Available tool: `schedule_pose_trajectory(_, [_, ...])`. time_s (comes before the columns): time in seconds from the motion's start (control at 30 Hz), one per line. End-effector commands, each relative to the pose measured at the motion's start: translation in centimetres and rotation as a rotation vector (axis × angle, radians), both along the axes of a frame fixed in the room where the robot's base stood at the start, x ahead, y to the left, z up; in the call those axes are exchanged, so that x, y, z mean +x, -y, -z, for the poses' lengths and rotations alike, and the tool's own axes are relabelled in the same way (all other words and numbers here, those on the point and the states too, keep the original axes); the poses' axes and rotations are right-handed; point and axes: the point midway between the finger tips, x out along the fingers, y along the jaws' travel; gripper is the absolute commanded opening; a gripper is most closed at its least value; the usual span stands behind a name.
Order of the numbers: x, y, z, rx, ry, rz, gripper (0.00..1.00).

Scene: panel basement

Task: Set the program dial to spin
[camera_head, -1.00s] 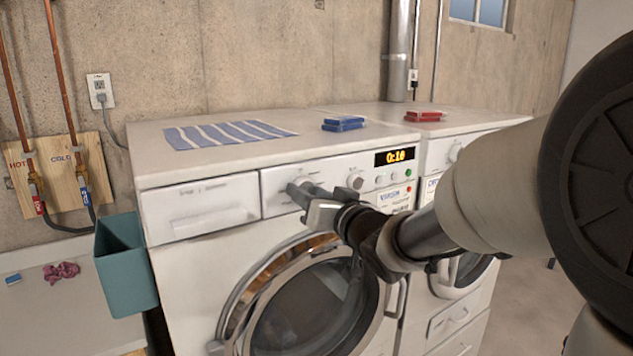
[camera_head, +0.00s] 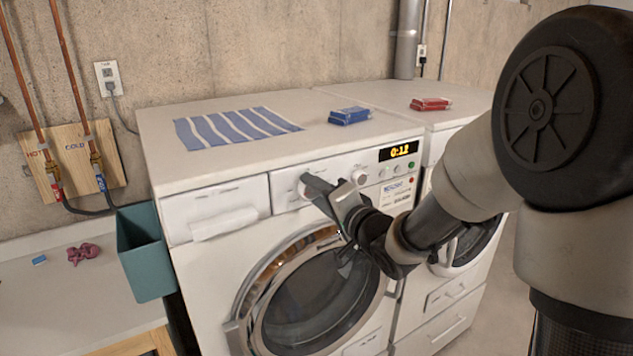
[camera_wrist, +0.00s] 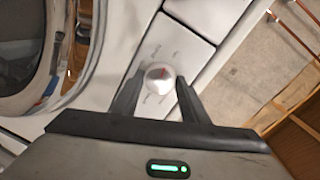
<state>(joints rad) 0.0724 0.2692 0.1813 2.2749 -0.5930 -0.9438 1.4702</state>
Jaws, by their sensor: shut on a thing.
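The program dial (camera_wrist: 160,77) is a round pale knob with a red mark on its face. It sits on the white washer's (camera_head: 205,285) control panel, left of a second knob (camera_head: 359,177). My gripper (camera_wrist: 155,95) has one finger on each side of the dial and is shut on it. In the head view, my gripper (camera_head: 322,187) reaches the panel from the right and mostly hides the dial. Small print surrounds the dial in the wrist view but is too blurred to read. The washer's display (camera_head: 398,151) appears to read 0:12.
A striped cloth (camera_head: 235,128), a blue box (camera_head: 349,116) and a red box (camera_head: 430,104) lie on the machine tops. The round washer door (camera_head: 310,300) is shut below the panel. A teal bin (camera_head: 145,255) stands at the washer's left side.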

Motion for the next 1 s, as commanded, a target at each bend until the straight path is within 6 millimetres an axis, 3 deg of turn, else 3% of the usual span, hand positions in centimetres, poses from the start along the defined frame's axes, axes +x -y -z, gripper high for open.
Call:
schedule_pose_trajectory(0.4, [0.08, 0.05, -0.21, 0.150, -0.098, 0.001, 0.18])
schedule_pose_trajectory(0.93, [0.09, 0.04, -0.11, 0.169, -0.110, 0.000, 0.18])
schedule_pose_trajectory(0.97, [0.08, 0.04, -0.10, 0.169, -0.110, 0.000, 0.44])
schedule_pose_trajectory(1.0, [0.08, 0.04, -0.10, 0.169, -0.110, 0.000, 0.51])
